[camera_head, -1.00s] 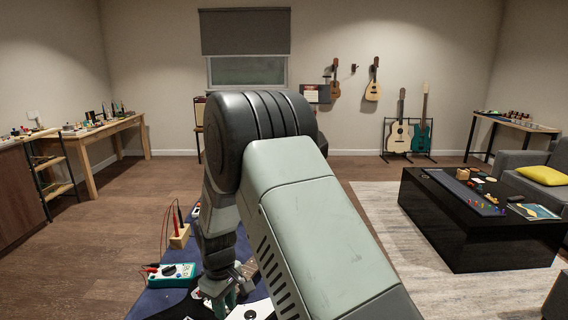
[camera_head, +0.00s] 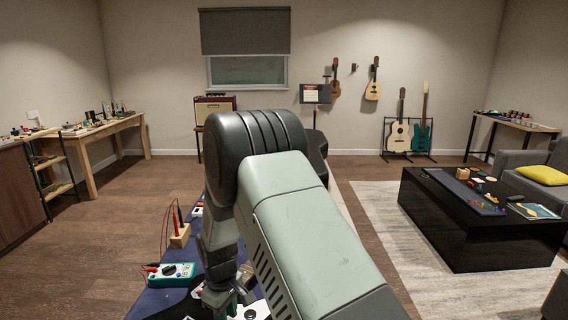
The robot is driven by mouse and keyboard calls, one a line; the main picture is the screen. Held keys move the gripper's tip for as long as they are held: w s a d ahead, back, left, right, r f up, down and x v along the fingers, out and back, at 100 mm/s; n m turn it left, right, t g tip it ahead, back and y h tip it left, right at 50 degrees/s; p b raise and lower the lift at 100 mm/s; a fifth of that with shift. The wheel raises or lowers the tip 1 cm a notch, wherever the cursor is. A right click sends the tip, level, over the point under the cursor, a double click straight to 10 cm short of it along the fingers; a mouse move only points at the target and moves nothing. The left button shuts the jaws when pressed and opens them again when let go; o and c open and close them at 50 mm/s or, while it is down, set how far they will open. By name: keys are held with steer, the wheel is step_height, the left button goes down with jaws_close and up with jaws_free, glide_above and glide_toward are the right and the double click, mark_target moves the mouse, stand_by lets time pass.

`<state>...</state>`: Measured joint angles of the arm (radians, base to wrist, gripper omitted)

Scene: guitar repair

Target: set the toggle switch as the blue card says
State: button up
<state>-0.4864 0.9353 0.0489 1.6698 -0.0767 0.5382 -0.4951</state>
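My gripper (camera_head: 229,298) is at the bottom of the head view, pointing down over the dark blue work surface (camera_head: 155,303). It is small and partly hidden by my own arm, so I cannot tell whether its fingers are open or shut. A white part with a black round spot (camera_head: 257,310) lies just to its right, cut by the lower edge. I cannot make out the toggle switch or the blue card; my arm covers much of the work surface.
A teal multimeter (camera_head: 172,274) lies left of my gripper. Behind it, a wooden block (camera_head: 180,236) holds red and black probes. A black low table (camera_head: 478,222) with small items stands at the right. A music stand (camera_head: 315,94) and an amplifier (camera_head: 214,105) stand at the back.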

steer(key=shift+f, duration=1.2)
steer(key=shift+r, duration=0.45)
stand_by(0.4)
steer(key=c, duration=0.3)
